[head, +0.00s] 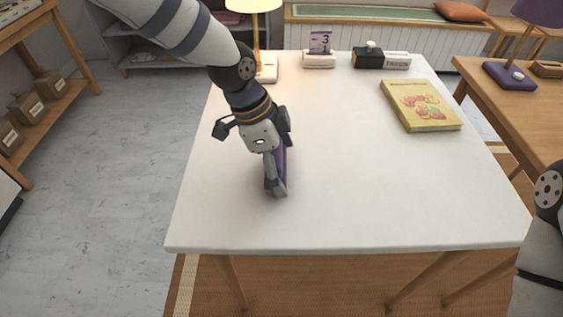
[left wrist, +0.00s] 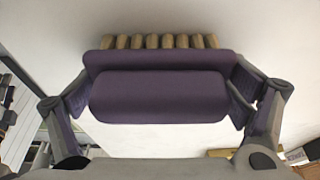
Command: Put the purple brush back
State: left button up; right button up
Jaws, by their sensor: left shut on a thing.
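The purple brush (left wrist: 160,95) is between the fingers of my left gripper in the left wrist view. It has a rounded purple body and a row of tan bristle tufts along its far side. My left gripper (head: 276,180) is shut on the brush, with a finger at each end of it. In the head view the brush (head: 286,163) is mostly hidden behind the gripper, over the left middle of the white table (head: 370,200). I cannot tell whether the bristles touch the tabletop. My right gripper is out of view; only part of my right arm shows at the right edge.
A yellow book with fruit on its cover (head: 420,105) lies at the right. A small stand marked 3 (head: 319,57), a black and white block (head: 381,59) and a lit lamp (head: 256,40) line the back edge. The table's front and centre are clear.

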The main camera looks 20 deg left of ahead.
pick_arm(q)
jog(key=o, duration=0.8)
jog(key=shift+r, duration=0.25)
jog(key=p+v, duration=0.1)
jog(key=v, duration=1)
jog(key=shift+r, duration=0.35)
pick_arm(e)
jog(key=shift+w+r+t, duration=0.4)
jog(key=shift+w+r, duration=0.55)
